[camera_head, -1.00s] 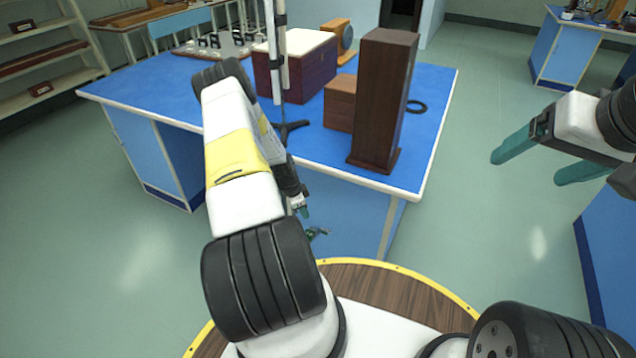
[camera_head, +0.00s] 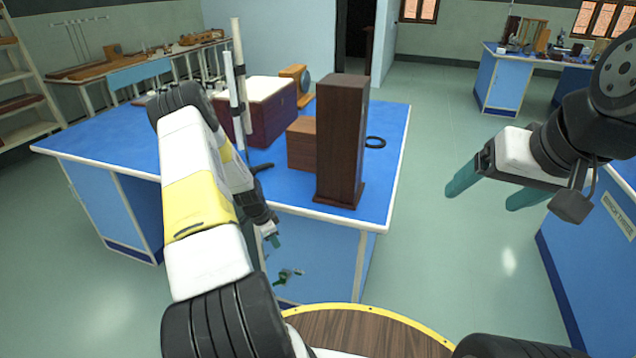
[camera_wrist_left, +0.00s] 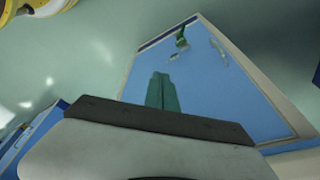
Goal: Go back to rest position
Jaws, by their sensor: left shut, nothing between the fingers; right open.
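My left arm reaches over the near edge of the blue bench (camera_head: 110,140), and its gripper (camera_head: 275,241) hangs low in front of the bench's side. In the left wrist view, its teal fingers (camera_wrist_left: 162,92) are together, with nothing between them. My right gripper (camera_head: 482,198) is open and empty at the right, over the floor, with its two teal fingers well apart.
On the bench stand a tall dark wooden box (camera_head: 341,140), a smaller brown box (camera_head: 302,145), a white-topped box (camera_head: 262,105) and a metal stand (camera_head: 238,85). Green fittings (camera_head: 288,275) are on its side. Another bench (camera_head: 600,245) is at the right edge. Floor between is clear.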

